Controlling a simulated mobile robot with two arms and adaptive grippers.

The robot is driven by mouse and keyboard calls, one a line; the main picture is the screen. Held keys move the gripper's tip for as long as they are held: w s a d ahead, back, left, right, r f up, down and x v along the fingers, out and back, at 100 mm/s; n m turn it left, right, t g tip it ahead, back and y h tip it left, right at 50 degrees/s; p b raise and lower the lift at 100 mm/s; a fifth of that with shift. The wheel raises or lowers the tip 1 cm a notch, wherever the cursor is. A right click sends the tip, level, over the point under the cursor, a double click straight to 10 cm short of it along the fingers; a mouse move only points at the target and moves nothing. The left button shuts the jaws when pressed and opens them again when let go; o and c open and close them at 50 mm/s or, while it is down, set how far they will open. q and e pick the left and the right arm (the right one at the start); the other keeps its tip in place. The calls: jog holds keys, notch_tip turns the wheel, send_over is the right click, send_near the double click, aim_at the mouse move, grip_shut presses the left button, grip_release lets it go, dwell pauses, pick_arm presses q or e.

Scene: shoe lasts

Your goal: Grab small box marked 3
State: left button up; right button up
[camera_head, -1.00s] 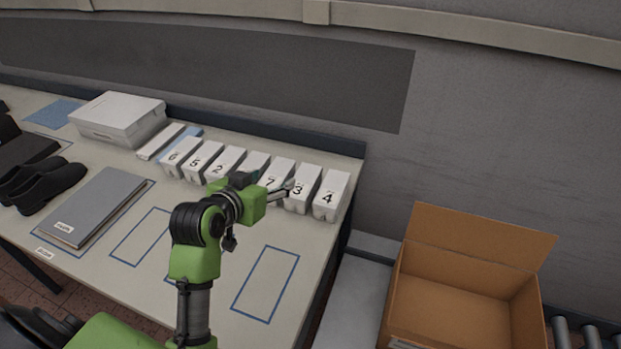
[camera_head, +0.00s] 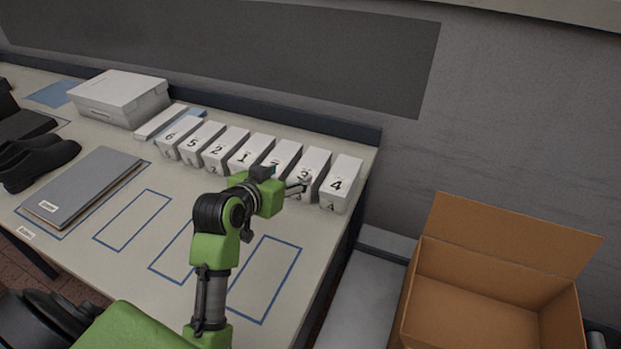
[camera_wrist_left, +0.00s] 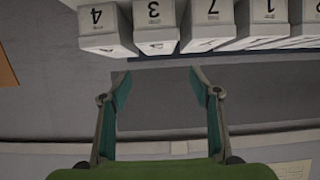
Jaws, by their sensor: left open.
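The small white box marked 3 (camera_head: 314,163) stands in a row of white boxes near the back right of the table, between the boxes marked 7 and 4. In the left wrist view, box 3 (camera_wrist_left: 155,20) appears upside down at the top. My left gripper (camera_head: 298,187) is in front of box 3 and hides part of its front. In the left wrist view, my left gripper (camera_wrist_left: 155,78) is open and empty, its fingers spread roughly in line with box 3 and apart from it in the picture. My right gripper is not in view.
Box 4 (camera_head: 342,180) stands close on the right of box 3, and box 7 (camera_head: 285,152) close on its left. An open cardboard box (camera_head: 490,285) is at the lower right. A grey folder-like case (camera_head: 85,185) and black shoes (camera_head: 38,160) are at the left.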

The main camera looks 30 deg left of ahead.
pick_arm(q)
send_near(310, 166)
jog(key=x, duration=0.2)
jog(key=shift+w+a, duration=0.2)
jog(key=shift+w, duration=0.25)
jog(key=shift+f+p+x, duration=0.25)
jog(key=shift+p+x, duration=0.4)
jog(key=shift+x, duration=2)
jog(key=shift+s+d, duration=0.15)
jog(key=c, duration=1)
